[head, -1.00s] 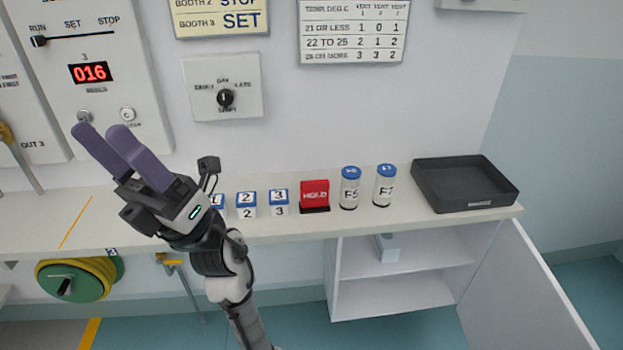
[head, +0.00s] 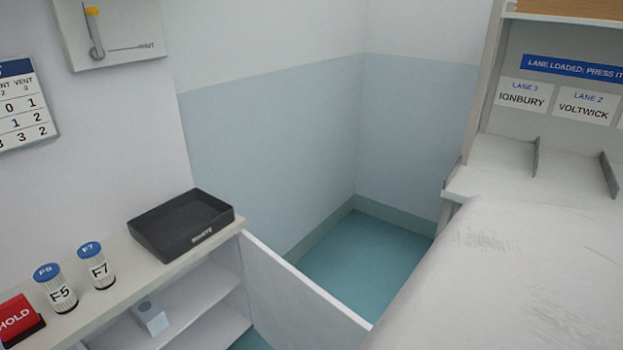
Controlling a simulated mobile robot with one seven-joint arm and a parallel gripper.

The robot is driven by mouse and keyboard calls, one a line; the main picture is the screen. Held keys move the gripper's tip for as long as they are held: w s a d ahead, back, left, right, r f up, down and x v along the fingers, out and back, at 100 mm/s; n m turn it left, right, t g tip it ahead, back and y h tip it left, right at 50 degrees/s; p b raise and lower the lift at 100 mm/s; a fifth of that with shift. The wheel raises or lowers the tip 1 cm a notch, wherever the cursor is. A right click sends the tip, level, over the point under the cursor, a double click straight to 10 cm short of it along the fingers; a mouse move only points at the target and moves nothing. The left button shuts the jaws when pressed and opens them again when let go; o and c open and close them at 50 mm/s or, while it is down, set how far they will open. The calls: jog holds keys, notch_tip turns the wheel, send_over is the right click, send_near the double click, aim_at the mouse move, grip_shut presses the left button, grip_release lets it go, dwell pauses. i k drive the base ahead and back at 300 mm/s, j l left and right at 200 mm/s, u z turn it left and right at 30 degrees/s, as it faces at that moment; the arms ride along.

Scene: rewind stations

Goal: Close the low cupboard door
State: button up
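The low cupboard (head: 222,313) is under the right end of the counter, at the lower left of the head view. Its white door (head: 300,287) stands open, hinged at the cupboard's right side and swung outward toward the lower right. The shelves inside show, with a small pale box (head: 151,317) on the upper one. The door's lower part is cut off by the picture edge. My gripper is not in this view.
A black tray (head: 178,256), two blue-capped jars, F5 (head: 62,292) and F7 (head: 101,272), and a red HOLD block (head: 18,322) stand on the counter. A large pale rounded surface (head: 500,290) fills the lower right. Teal floor (head: 365,262) shows clear in the corner.

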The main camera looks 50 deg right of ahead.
aim_at(290, 312)
jog(key=k+l, duration=0.1)
jog(key=l, duration=0.35)
jog(key=k+l+u, duration=0.15)
jog(key=l, duration=0.75)
jog(key=k+l+u, duration=0.1)
jog(key=l, duration=0.35)
jog(key=k+l, duration=0.2)
jog(key=l, duration=0.25)
jog(key=k+l+u, duration=0.15)
jog(key=l, duration=0.3)
jog(key=k+l, duration=0.1)
jog(key=l, duration=0.3)
jog(key=k+l+u, duration=0.1)
jog(key=l, duration=0.35)
jog(key=k+l+z, duration=0.1)
jog(key=k+z, duration=0.25)
jog(key=k, duration=0.45)
